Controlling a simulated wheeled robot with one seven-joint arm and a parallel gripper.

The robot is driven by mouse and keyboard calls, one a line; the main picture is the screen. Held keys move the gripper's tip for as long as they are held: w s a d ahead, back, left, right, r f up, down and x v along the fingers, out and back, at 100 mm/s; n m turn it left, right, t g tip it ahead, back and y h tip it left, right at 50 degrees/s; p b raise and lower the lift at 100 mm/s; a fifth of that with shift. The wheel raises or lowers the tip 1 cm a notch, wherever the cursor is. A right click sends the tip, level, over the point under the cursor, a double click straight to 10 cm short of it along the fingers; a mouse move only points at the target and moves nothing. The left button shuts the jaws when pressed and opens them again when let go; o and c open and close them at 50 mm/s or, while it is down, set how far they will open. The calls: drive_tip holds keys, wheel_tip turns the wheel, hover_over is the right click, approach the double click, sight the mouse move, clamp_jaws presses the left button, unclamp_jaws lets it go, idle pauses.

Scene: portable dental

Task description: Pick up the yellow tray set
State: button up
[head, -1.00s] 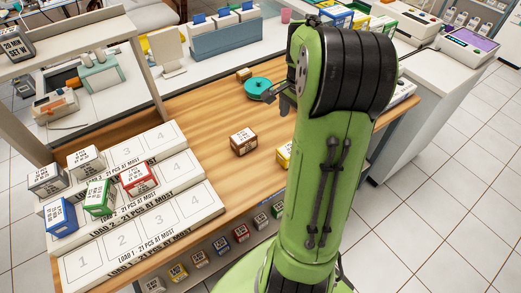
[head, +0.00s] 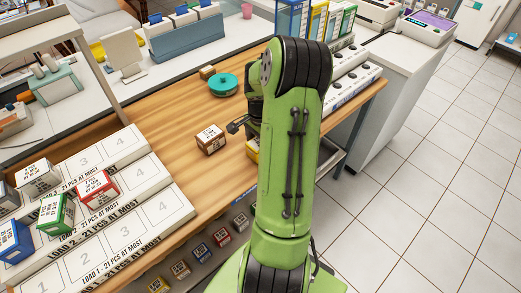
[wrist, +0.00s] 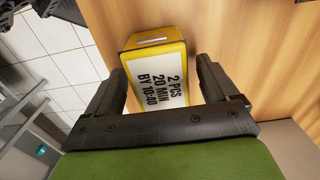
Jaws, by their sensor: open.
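The yellow tray set (wrist: 158,78) is a yellow box with a white label reading "2 PCS 20 MIN BY 10:40". In the wrist view it lies on the wooden table, tilted in the picture, between and beyond my fingers. My gripper (wrist: 163,80) is open, with a finger on each side of the box's near part; I cannot tell whether either touches it. In the head view only a sliver of the yellow box (head: 252,150) shows beside my arm, which hides the rest. One finger of my gripper (head: 237,126) shows left of the arm.
White numbered racks (head: 125,235) hold several coloured boxes at left. Colour-striped binders (head: 318,22) stand behind my arm.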

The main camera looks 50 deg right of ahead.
drive_tip(key=shift+f, duration=0.95)
drive_tip(key=shift+r, duration=0.1)
drive_tip(key=c, duration=1.2)
wheel_tip(320, 180, up, 10)
drive_tip(key=p, duration=0.3)
